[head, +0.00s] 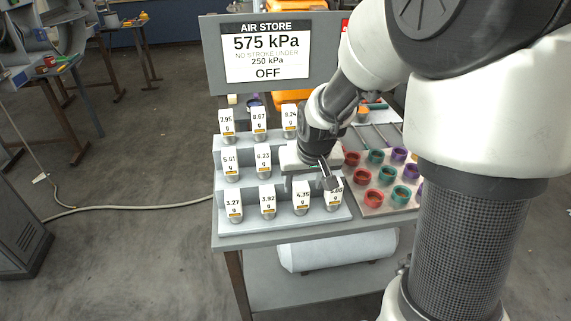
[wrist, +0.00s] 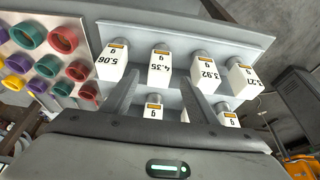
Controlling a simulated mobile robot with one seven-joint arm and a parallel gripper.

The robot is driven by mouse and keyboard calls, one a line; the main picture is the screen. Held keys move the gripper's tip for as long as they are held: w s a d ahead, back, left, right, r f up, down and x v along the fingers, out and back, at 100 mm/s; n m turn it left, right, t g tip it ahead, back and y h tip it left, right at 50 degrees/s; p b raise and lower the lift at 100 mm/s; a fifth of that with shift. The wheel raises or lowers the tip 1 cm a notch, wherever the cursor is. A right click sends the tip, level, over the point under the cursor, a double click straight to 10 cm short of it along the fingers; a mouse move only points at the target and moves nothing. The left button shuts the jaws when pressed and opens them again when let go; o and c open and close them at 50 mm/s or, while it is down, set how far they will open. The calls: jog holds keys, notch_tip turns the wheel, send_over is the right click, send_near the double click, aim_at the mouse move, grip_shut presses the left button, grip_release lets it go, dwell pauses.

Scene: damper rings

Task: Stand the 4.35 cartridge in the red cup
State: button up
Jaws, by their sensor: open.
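The 4.35 cartridge (head: 301,200) is a white block on a grey metal base, standing in the front row of the stepped grey rack. It also shows in the wrist view (wrist: 160,66), upside down. My gripper (head: 307,180) is open and empty above the front row, close to this cartridge. In the wrist view its fingers (wrist: 160,86) lie on either side of the 4.35 cartridge in the picture; I cannot tell how far above it they are. Three red cups (head: 364,177) stand in the column nearest the rack on the pale board, and look empty.
The 5.06 cartridge (wrist: 110,66) and 3.92 cartridge (wrist: 204,68) stand either side. More cartridges fill the higher steps. Teal cups (head: 388,174) and purple cups (head: 411,171) share the board (head: 376,212). The display (head: 267,55) behind reads 575 kPa, OFF.

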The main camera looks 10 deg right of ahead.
aim_at(301, 199)
jog(key=x, duration=0.4)
jog(key=w+x, duration=0.1)
jog(key=x, duration=0.3)
jog(key=shift+w+f, duration=0.1)
jog(key=shift+f, duration=0.05)
jog(key=c, duration=1.2)
